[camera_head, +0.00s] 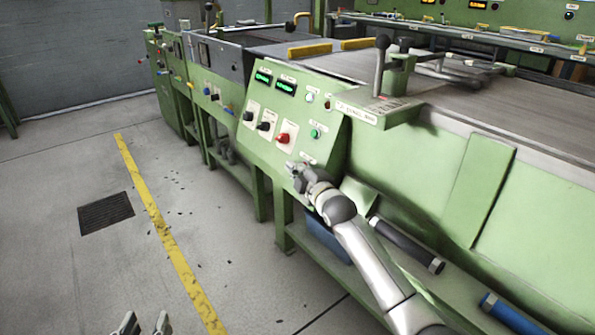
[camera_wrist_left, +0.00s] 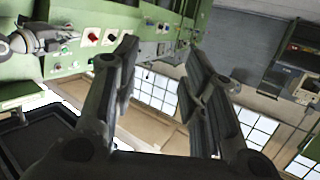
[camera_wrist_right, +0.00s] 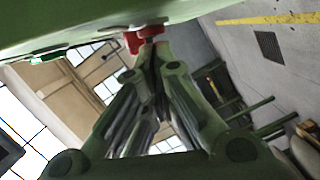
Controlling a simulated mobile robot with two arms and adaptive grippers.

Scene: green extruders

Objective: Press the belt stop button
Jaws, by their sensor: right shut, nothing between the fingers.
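The sloped green control panel (camera_head: 285,125) carries a red button (camera_head: 283,138), a green button (camera_head: 315,133), black knobs and small lit displays. The labels are too small to read, so I cannot tell which control is marked belt stop. My right gripper (camera_head: 292,167) is shut and empty at the panel's lower edge, below the red button. In the right wrist view a red button (camera_wrist_right: 146,38) lies just beyond the closed fingertips (camera_wrist_right: 150,50); contact cannot be told. My left gripper (camera_head: 141,324) is open and empty, low over the floor, away from the panel.
The conveyor belt (camera_head: 480,110) runs behind the panel, with a black-knobbed lever (camera_head: 382,55) on its edge. The floor at left is clear, with a yellow line (camera_head: 165,225) and a grate (camera_head: 106,212).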

